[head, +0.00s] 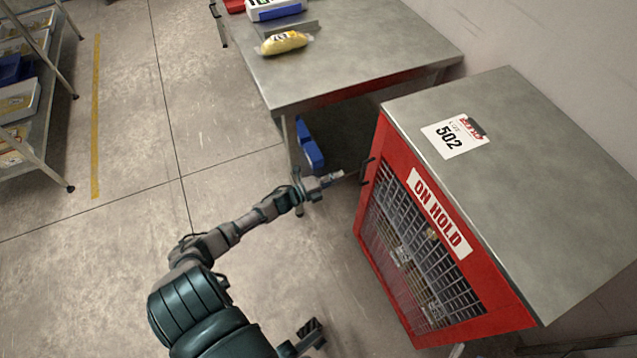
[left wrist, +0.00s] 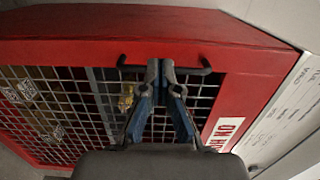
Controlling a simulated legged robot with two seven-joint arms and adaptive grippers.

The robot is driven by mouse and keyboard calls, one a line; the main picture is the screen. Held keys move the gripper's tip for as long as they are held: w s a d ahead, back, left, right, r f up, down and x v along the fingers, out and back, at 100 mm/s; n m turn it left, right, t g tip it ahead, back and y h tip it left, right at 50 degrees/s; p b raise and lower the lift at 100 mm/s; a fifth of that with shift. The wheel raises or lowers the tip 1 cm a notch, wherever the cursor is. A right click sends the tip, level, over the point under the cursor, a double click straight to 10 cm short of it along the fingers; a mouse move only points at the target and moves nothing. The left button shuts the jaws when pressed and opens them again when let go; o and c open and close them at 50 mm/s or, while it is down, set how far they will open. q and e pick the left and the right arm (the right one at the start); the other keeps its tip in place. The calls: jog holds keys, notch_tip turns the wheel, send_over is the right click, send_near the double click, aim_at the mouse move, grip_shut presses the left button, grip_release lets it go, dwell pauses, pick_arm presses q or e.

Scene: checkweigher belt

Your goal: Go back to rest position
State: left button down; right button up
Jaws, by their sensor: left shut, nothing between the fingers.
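My left gripper (head: 336,177) is shut and empty, at the end of my arm reaching up from the bottom of the head view. It points toward the handle side of the red ON HOLD cage (head: 378,279). In the left wrist view its two fingers (left wrist: 160,64) are together and overlap the black door handle (left wrist: 193,71). I cannot tell whether they touch the handle. The cage's mesh door looks closed, with several items dimly visible behind the mesh.
The cage has a grey top with a 502 label (head: 455,136). Behind it stands a grey table (head: 355,55) with a yellow pack (head: 284,43). A blue object (head: 309,145) is beneath that table. A shelf rack (head: 45,120) stands far left. The floor between is clear.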

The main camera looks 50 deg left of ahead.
pick_arm(q)
jog(key=shift+p+v, duration=0.4)
jog(key=shift+v, duration=2.25)
pick_arm(e)
jog(key=shift+s+d+f+g+h, duration=0.1)
jog(key=shift+d+f+g+h, duration=0.1)
jog(key=shift+f+g, duration=0.45)
jog(key=shift+s+d+f+g+h, duration=0.1)
jog(key=shift+d+f+g, duration=0.05)
jog(key=shift+f+g, duration=0.5)
